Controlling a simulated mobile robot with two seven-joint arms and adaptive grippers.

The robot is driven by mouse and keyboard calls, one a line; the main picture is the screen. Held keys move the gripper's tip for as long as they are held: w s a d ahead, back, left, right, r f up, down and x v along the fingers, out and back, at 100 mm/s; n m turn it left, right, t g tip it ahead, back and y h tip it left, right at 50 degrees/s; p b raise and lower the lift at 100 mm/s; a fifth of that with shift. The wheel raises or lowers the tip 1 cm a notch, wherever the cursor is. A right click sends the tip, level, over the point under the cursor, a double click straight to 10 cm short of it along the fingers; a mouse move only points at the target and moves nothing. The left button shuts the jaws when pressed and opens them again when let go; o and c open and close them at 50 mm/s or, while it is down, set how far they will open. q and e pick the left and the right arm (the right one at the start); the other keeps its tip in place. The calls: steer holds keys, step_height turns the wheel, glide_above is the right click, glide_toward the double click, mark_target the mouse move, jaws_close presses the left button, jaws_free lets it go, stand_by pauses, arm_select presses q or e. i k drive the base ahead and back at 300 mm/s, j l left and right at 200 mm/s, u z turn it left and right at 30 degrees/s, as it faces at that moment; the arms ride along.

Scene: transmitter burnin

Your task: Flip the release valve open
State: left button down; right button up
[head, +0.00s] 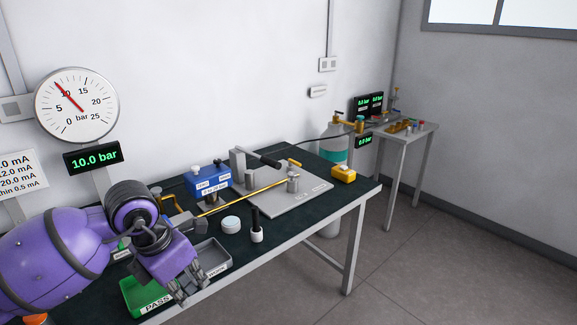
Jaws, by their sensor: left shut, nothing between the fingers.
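A small yellow lever (295,163), which may be the release valve's handle, sits above a silver fitting (293,182) on a grey base plate (312,196). A thin brass tube (250,195) runs from the fitting to the blue box (207,181) area. My left gripper (190,296) hangs shut and empty over the front edge of the near table, by the green PASS tray (138,306). It is well to the left of the plate and apart from the lever. My right gripper is out of view.
A black-handled clamp (265,158) stands on the plate's back. A yellow device (343,173), a black-topped post (256,228) and a white disc (231,224) stand around it. A gauge (76,105) and display reading 10.0 bar (94,158) hang on the wall.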

mark_target(291, 161)
steer(key=i+z, duration=0.1)
steer(key=z, duration=0.85)
steer(key=i+j+z, duration=0.1)
steer(key=z, duration=0.4)
steer(key=i+j+z, duration=0.1)
steer(key=z, duration=0.35)
steer(key=j+z, duration=0.1)
steer(key=z, duration=0.4)
steer(key=i+j+z, duration=0.1)
steer(key=z, duration=0.4)
steer(key=j+z, duration=0.3)
steer(key=j, duration=0.2)
steer(key=j+z, duration=0.3)
steer(key=j, duration=0.25)
steer(key=j+u, duration=0.35)
steer(key=j, duration=0.15)
steer(key=i+j+u, duration=0.15)
steer(key=j+u, duration=0.45)
steer(key=u, duration=0.3)
steer(key=j+u, duration=0.2)
steer(key=u, duration=0.25)
steer(key=j+u, duration=0.15)
steer(key=u, duration=0.35)
steer(key=i+j+u, duration=0.1)
steer(key=u, duration=0.4)
steer(key=i+j+u, duration=0.1)
steer(key=u, duration=0.35)
steer(key=j, duration=0.1)
